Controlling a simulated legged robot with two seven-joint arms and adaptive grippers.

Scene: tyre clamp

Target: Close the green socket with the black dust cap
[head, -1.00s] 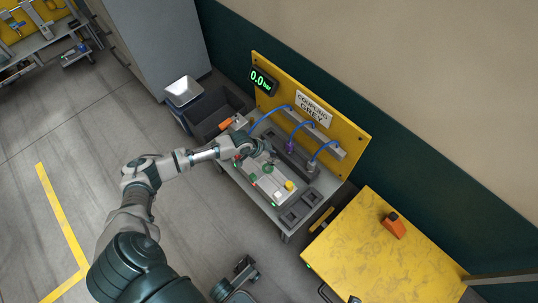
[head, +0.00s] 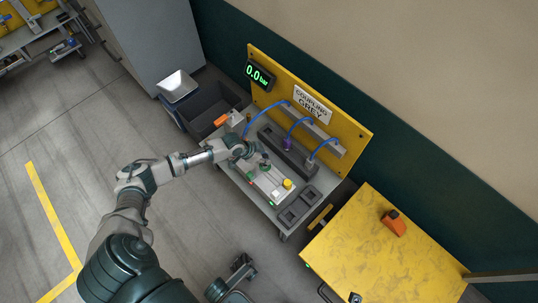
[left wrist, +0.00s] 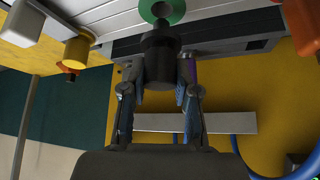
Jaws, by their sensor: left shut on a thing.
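My left gripper (left wrist: 160,95) is shut on the black dust cap (left wrist: 160,62), a dark cylinder held upright in the left wrist view between the fingertips. The green socket (left wrist: 161,9) shows there as a green ring just beyond the cap, and the cap's narrower end overlaps it. I cannot tell whether they touch or the cap is in. In the head view my left gripper (head: 252,150) is over the bench beside the pale block (head: 262,182), its fingers small and partly hidden. My right gripper does not clearly show.
A yellow knob (head: 287,184) and a white knob (head: 276,194) stand on the block. Blue hoses (head: 262,112) hang from the yellow back panel (head: 345,130). A dark bin (head: 208,105) is left of the bench. A yellow table (head: 365,250) stands at right.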

